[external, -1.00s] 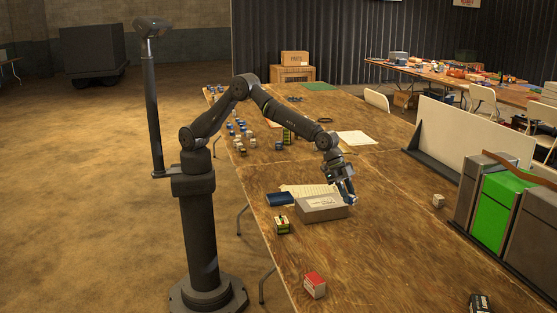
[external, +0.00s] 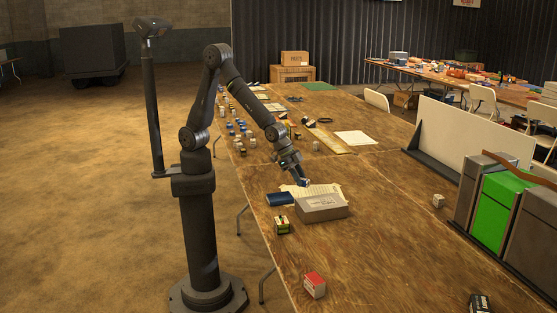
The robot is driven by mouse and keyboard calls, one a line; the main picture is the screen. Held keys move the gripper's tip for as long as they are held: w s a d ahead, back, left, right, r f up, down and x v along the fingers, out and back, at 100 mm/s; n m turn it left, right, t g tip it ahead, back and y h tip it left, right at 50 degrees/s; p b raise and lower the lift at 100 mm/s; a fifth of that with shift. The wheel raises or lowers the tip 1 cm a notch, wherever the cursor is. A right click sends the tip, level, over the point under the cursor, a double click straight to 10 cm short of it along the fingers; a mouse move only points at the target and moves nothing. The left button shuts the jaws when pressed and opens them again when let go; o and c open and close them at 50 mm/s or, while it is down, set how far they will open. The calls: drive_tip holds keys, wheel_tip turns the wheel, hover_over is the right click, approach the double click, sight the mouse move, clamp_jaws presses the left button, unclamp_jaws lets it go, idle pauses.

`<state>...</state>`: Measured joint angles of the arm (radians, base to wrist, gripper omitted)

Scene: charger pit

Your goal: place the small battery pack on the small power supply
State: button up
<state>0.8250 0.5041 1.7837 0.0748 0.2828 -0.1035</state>
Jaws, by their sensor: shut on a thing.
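My gripper (external: 301,180) is shut on a small blue and white block (external: 305,183), which looks like the small battery pack. The block is partly hidden by the fingers and shows just behind the grey box. A grey box with a pale label (external: 322,213) lies on the wooden table. I cannot tell for sure which of the two boxes is the small power supply. The block appears above the papers (external: 322,190), apart from both boxes.
A small pale cube (external: 438,201) is at the right, before large grey and green bins (external: 497,206). Several small blocks lie farther back. The table's middle right is clear.

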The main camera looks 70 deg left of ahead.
drive_tip(key=w+a+f, duration=0.1)
drive_tip(key=w+f, duration=0.1)
drive_tip(key=w, duration=0.1)
drive_tip(key=w+a+f, duration=0.1)
drive_tip(key=w+f, duration=0.1)
drive_tip(key=w, duration=0.1)
drive_tip(key=w+a+f, duration=0.2)
drive_tip(key=w, duration=0.2)
drive_tip(key=shift+a+f, duration=0.1)
drive_tip(key=shift+f, duration=0.15)
drive_tip(key=shift+w+f, duration=0.1)
drive_tip(key=shift+f, duration=2)
drive_tip(key=shift+f, duration=0.15)
drive_tip(key=o, duration=1)
drive_tip(key=shift+o, duration=0.2)
